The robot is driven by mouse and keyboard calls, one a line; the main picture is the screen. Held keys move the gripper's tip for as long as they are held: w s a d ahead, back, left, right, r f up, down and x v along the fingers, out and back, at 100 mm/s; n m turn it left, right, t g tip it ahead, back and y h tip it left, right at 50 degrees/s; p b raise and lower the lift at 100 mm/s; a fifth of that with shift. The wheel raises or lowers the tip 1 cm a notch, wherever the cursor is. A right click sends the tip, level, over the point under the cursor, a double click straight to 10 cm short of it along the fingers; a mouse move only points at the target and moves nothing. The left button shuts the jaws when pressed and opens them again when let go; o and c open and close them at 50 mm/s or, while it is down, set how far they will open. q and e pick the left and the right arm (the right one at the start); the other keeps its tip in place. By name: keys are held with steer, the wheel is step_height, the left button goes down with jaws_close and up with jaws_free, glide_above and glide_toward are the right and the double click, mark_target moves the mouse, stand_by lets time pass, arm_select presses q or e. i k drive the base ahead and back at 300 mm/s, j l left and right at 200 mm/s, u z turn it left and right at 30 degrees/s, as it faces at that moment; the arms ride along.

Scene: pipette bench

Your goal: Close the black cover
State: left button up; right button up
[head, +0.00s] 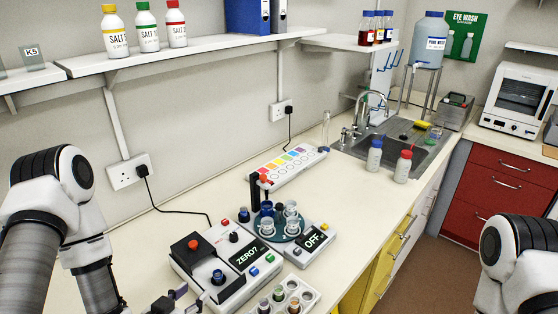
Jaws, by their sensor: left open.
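Two black parts with red knobs are in view, and I cannot tell for certain which is the cover. A black block (190,254) sits on the white device (236,281) with the "ZERO?" display, beside a blue-topped vial (217,277) standing in it. A black upright piece (255,192) stands raised behind the round rotor of the "OFF" device (318,240), whose cups are exposed. My left gripper (178,302) is open at the bottom edge, just in front of the "ZERO?" device, and partly cut off. My right gripper is out of the picture.
A rack with several vials (308,295) stands at the front. A strip with coloured patches (288,165) lies behind the devices. Two bottles, blue-capped (374,157) and red-capped (403,167), stand near the sink (395,145). The counter right of the devices is clear.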

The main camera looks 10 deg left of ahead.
mark_target(188, 250)
steer(key=k+l, duration=0.8)
